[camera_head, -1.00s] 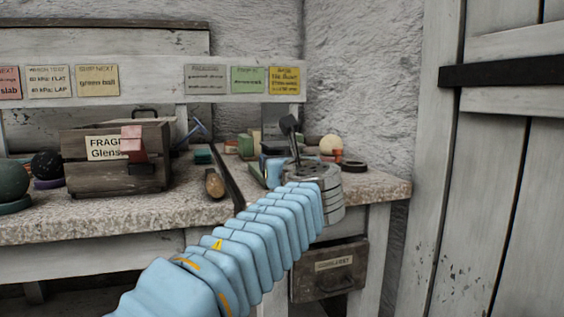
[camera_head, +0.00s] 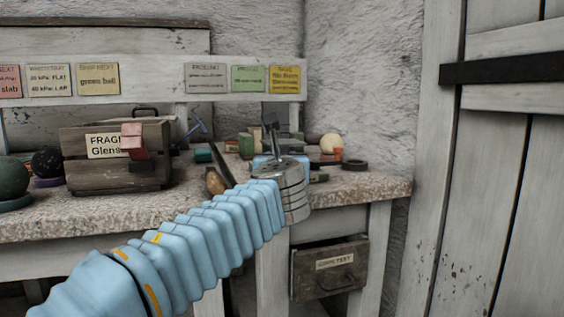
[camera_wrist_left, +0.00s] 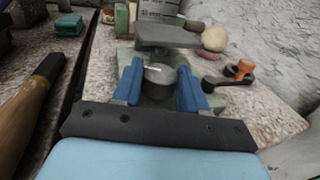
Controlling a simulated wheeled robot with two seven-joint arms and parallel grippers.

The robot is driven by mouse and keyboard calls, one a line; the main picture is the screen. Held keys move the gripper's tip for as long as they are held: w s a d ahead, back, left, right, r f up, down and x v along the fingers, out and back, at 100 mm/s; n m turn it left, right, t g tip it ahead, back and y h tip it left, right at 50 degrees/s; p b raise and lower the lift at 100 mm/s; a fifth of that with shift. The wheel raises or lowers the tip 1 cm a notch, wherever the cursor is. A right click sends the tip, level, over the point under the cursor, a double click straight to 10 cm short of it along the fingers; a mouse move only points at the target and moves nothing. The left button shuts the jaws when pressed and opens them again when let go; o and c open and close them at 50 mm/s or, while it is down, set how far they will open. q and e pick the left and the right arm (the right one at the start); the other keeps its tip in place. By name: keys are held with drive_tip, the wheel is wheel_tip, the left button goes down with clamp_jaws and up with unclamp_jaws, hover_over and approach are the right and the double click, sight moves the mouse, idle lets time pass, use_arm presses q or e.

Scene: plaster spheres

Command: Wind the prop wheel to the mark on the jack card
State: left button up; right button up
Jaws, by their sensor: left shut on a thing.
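The prop wheel (camera_wrist_left: 159,86) is a small dark grey round knob with a pale line across its top. In the left wrist view, the blue fingers of my left gripper (camera_wrist_left: 160,70) stand on either side of it and are shut on it. A flat grey plate (camera_wrist_left: 167,37) is just beyond the wheel. A grey card with small print (camera_wrist_left: 158,7), perhaps the jack card, stands behind; its mark is not readable. In the head view my left gripper (camera_head: 268,160) is over the right part of the bench, and my wrist hides the wheel. My right gripper is not in view.
A wooden crate (camera_head: 115,175) marked fragile stands left on the stone bench (camera_head: 110,216). A wooden-handled tool (camera_wrist_left: 28,112) lies left of my gripper. A pale ball (camera_wrist_left: 214,38) and a dark piece with an orange part (camera_wrist_left: 238,72) are to the right.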

use_arm(q)
drive_tip(key=m+h, duration=0.1)
drive_tip(key=m+h+p, duration=0.1)
drive_tip(key=h, duration=0.1)
drive_tip(key=shift+a+r, duration=0.15)
drive_tip(key=shift+a, duration=0.15)
drive_tip(key=m+g+h+p, duration=0.1)
drive_tip(key=m+h, duration=0.1)
drive_tip(key=h, duration=0.1)
drive_tip(key=shift+p, duration=0.3)
drive_tip(key=shift+a+m+g+h+p, duration=0.1)
drive_tip(key=shift+m+g+h+p, duration=0.45)
drive_tip(key=shift+h, duration=0.35)
drive_tip(key=o, duration=1.1)
drive_tip(key=shift+w, duration=0.1)
